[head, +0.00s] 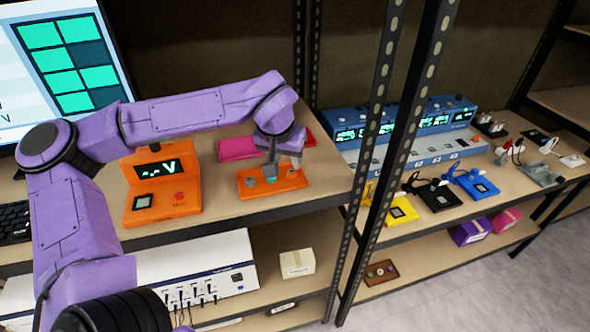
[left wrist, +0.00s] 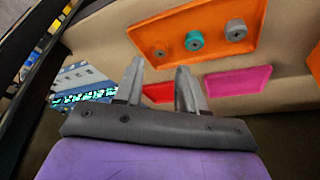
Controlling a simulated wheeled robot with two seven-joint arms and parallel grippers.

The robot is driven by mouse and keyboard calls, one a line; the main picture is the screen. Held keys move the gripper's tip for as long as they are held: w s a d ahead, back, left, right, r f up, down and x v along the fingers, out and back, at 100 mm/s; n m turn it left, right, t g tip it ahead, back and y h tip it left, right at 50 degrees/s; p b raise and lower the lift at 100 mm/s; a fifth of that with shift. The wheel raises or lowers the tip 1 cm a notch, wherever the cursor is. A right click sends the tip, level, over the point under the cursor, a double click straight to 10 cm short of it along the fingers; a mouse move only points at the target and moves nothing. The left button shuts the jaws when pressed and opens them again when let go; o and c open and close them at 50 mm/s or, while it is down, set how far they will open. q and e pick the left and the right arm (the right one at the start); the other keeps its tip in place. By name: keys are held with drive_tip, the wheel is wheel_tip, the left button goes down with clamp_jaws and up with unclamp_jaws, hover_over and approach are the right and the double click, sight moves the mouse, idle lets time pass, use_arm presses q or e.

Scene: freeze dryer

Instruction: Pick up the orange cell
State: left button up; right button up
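An orange tray (head: 262,193) lies on the left shelf top and holds small cells. The tray also shows in the left wrist view (left wrist: 215,60). There, a small orange cell (left wrist: 160,53) sits at the tray's left, beside a teal cell (left wrist: 194,40) and a grey cell (left wrist: 236,29). In the head view it is the small cell at the tray's right (head: 291,173). My left gripper (head: 271,172) is above the tray, pointing down, its fingers apart with nothing seen between them (left wrist: 160,75). My right gripper is not in view.
An orange meter (head: 160,188) stands left of the tray. A pink tray (head: 238,148) and a red tray (head: 308,137) lie behind it. A black shelf post (head: 378,130) rises to the right. Blue instruments (head: 405,125) and coloured boxes stand on the right shelf.

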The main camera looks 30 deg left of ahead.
sight(291, 172)
use_arm(q)
drive_tip(key=shift+s+a+f, duration=0.15)
drive_tip(key=shift+a+f, duration=0.05)
drive_tip(key=shift+f, duration=0.15)
drive_tip(key=x, duration=0.3)
drive_tip(key=p+x, duration=0.1)
drive_tip(key=x, duration=0.2)
drive_tip(key=shift+w+d+r, duration=0.1)
drive_tip(key=shift+w+r, duration=0.05)
drive_tip(key=shift+w, duration=0.25)
drive_tip(key=shift+s+r, duration=0.15)
drive_tip(key=shift+s, duration=0.15)
drive_tip(key=shift+w, duration=0.1)
clamp_jaws()
